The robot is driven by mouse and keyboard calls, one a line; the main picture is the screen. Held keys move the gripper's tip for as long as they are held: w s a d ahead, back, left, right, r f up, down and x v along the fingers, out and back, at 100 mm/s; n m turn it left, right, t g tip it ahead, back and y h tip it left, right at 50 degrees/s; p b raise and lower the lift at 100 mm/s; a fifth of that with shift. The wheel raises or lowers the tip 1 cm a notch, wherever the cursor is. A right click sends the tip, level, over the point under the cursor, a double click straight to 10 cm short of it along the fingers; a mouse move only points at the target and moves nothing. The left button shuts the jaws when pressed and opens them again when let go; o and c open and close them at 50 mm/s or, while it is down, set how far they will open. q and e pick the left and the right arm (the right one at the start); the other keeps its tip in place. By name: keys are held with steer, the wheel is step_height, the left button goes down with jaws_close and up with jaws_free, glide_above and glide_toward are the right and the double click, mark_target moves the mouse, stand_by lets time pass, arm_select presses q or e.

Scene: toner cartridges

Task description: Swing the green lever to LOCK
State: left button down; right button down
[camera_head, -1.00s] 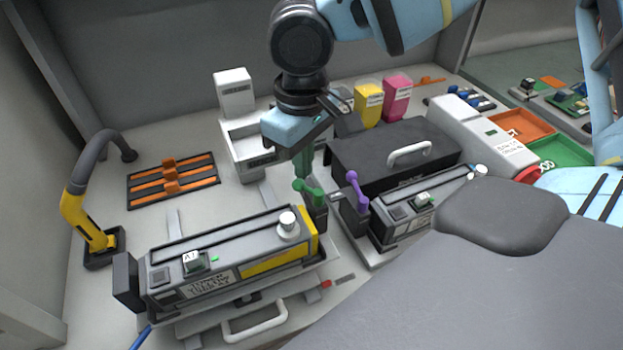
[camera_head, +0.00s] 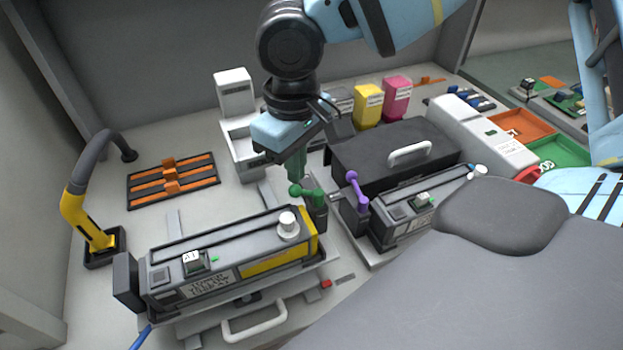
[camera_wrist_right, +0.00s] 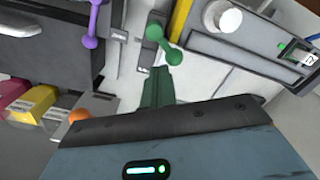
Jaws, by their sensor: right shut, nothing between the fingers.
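The green lever (camera_head: 307,193) sits on a dark post at the right end of the grey toner unit with a yellow band (camera_head: 277,257). Its ball end points left. My right gripper (camera_head: 297,172) is shut and empty, its green fingers pointing down right at the lever's ball end. In the wrist view the green lever (camera_wrist_right: 163,45) shows just beyond the shut fingertips (camera_wrist_right: 158,75); they look very close, but I cannot tell whether they touch. No LOCK marking is readable. My left gripper is not in view.
A purple lever (camera_head: 356,190) stands to the right beside a second grey unit (camera_head: 400,215). A black case (camera_head: 370,160) with a white handle lies behind it. A yellow-and-grey hooked arm (camera_head: 80,205) and an orange-striped rack (camera_head: 173,180) are at the left.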

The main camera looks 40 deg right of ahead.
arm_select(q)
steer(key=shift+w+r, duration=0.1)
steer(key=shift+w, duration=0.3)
arm_select(e)
steer(key=shift+a, duration=0.1)
steer(key=shift+s+a, duration=0.1)
steer(key=shift+a, duration=0.2)
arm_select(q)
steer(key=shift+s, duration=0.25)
